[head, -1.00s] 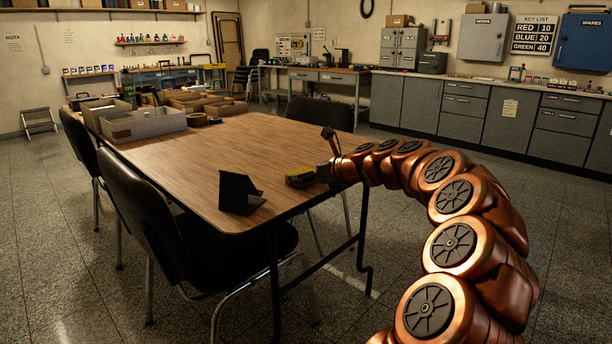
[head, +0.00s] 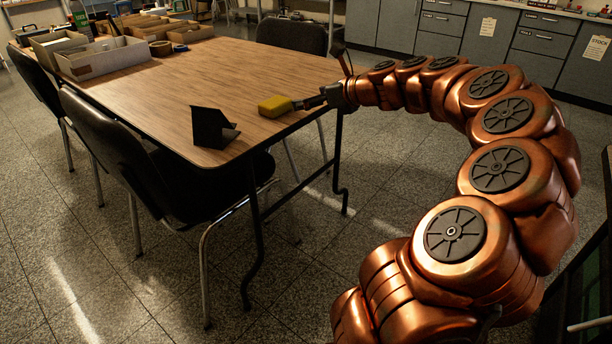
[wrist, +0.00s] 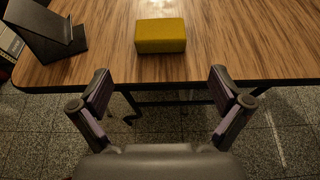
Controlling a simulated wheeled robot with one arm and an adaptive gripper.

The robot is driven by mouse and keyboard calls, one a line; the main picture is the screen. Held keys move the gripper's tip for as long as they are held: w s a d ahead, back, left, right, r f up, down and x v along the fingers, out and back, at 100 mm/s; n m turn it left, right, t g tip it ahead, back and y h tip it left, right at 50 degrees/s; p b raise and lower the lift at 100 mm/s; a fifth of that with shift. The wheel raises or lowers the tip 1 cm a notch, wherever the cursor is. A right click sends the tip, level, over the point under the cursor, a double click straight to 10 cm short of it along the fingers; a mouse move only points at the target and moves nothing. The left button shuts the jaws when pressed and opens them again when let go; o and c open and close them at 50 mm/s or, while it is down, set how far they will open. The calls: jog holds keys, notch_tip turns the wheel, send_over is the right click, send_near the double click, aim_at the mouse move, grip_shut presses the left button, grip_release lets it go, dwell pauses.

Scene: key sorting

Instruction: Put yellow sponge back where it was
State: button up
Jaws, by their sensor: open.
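A yellow sponge (head: 275,106) lies on the wooden table (head: 230,70) near its front right edge. In the wrist view the sponge (wrist: 160,36) sits by the table edge, ahead of my gripper (wrist: 162,88). My gripper is open, its two fingers spread wide with nothing between them. In the head view my gripper (head: 308,102) is at the table's right edge, just right of the sponge. The sponge is apart from the fingers in the wrist view.
A black angled stand (head: 212,128) is on the table left of the sponge. Open cardboard boxes (head: 105,60) and a tape roll (head: 161,48) are at the far left end. Black chairs (head: 125,140) stand along the near side. The table's middle is clear.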

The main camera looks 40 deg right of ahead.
jog(key=s+a+f+n+g+y, duration=0.1)
jog(key=s+a+f+n+g, duration=0.2)
jog(key=a+n, duration=0.5)
jog(key=s+a+f+n+g+y, duration=0.1)
jog(key=s+a+f+n+g, duration=0.15)
jog(key=a, duration=0.95)
jog(key=s+a+f+n+g+y, duration=0.1)
jog(key=s+a+f+n+g, duration=0.25)
jog(key=a+n, duration=0.5)
jog(key=s+a+f+n+g+h, duration=0.1)
jog(key=s+a+f+n+g, duration=0.2)
jog(key=s, duration=0.4)
jog(key=s+a+f+n+g+h, duration=0.1)
jog(key=s+a+f+n, duration=0.25)
jog(key=s, duration=0.45)
jog(key=s+d+f+n+g+h, duration=0.1)
jog(key=s+d+n+g+h, duration=0.1)
jog(key=s+n, duration=0.2)
jog(key=s+d+f+n+g+h, duration=0.1)
jog(key=s+n, duration=0.3)
jog(key=s, duration=0.5)
jog(key=shift+s+d+f+g+h, duration=0.4)
jog(key=shift+d+f+g, duration=0.1)
jog(key=shift+f, duration=0.15)
